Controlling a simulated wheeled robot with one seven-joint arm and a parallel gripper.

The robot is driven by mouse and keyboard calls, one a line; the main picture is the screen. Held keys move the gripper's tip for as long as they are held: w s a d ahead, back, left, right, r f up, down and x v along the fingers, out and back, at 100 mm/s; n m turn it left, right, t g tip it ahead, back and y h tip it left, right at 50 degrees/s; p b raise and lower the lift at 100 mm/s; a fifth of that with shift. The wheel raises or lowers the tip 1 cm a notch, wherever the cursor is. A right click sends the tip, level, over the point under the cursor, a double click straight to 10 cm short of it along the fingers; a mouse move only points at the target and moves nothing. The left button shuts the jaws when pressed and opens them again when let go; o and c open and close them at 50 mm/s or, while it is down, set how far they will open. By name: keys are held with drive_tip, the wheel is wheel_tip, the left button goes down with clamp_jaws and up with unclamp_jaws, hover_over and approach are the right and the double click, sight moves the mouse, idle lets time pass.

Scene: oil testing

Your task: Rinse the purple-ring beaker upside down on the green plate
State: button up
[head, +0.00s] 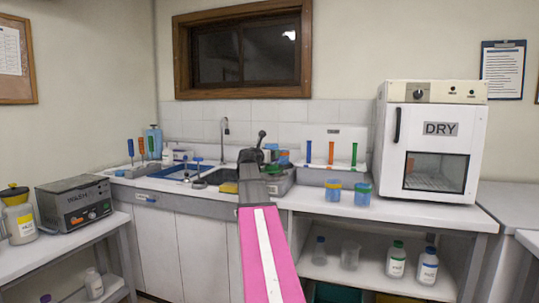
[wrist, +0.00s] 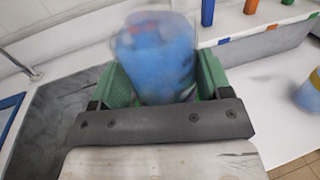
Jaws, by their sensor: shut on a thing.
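My gripper (wrist: 158,82) is shut on a clear beaker (wrist: 155,52) between its green finger pads in the wrist view. The beaker looks blue through its wall, and its upper part is blurred. I cannot make out a purple ring on it, nor which way up it is. In the head view my gripper (head: 252,158) is over the counter by the sink, and my arm hides much of that spot. I cannot make out a green plate in either view.
A yellow-ringed beaker (head: 333,190) and a green-ringed beaker (head: 362,193) stand on the counter to the right. The DRY oven (head: 431,140) stands at right. Coloured tubes (head: 331,152) stand at the back.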

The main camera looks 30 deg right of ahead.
drive_tip(key=shift+f, duration=0.9)
drive_tip(key=shift+r, duration=0.15)
idle(1.8)
drive_tip(key=shift+r, duration=3.15)
